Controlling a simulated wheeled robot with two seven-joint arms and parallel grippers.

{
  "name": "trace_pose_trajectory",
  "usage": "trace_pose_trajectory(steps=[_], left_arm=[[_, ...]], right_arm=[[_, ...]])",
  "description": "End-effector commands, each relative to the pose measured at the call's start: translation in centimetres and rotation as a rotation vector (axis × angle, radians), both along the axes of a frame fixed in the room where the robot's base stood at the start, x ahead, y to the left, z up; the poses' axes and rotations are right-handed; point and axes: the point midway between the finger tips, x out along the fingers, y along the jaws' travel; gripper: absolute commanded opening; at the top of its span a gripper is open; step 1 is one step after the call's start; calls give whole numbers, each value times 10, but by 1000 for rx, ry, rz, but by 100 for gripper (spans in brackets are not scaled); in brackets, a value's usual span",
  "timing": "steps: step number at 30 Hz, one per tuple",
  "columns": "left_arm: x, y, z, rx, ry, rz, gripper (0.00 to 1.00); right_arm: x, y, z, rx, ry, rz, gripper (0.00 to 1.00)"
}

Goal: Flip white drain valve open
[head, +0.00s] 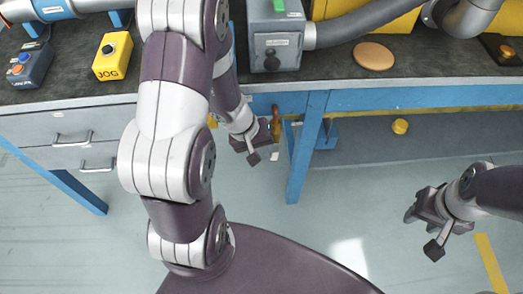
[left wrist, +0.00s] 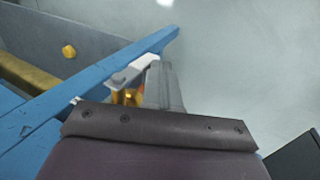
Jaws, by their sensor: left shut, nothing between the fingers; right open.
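My left gripper (head: 263,148) hangs just below the bench's front edge, beside a blue leg, and is shut and empty. In the left wrist view its grey fingers (left wrist: 166,88) are together. A white flat piece (left wrist: 130,76), which looks like the drain valve's lever, lies just left of the fingers, with brass-coloured metal (left wrist: 128,97) below it. I cannot tell whether the fingers touch it. In the head view, an orange-brown fitting (head: 276,122) shows beside the gripper; the white lever is not clear there. My right gripper (head: 425,222) is open and empty, low at the right.
The blue bench leg (head: 305,150) stands right of my left gripper. A yellow round knob (head: 400,126) sits under the bench. On the bench top are a yellow JOG box (head: 112,55), a grey control box (head: 275,40) and a tan disc (head: 374,56). The floor in front is clear.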

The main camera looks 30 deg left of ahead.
Motion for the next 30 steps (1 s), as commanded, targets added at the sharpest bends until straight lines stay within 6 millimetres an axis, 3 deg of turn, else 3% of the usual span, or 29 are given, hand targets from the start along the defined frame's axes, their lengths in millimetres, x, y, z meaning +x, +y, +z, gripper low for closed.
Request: trace_pose_trajectory(steps=[1,5,17,30], left_arm=[[2,-1,-12,-20,-16,2,0],[4,-6,-10,-66,-42,0,0],[3,-8,-4,-81,-43,-2,0],[8,-7,28,-78,-51,-3,0]], right_arm=[[0,0,-20,0,1,0,43],[0,0,-31,0,2,0,43],[0,0,-27,0,1,0,43],[0,0,-2,0,1,0,43]])
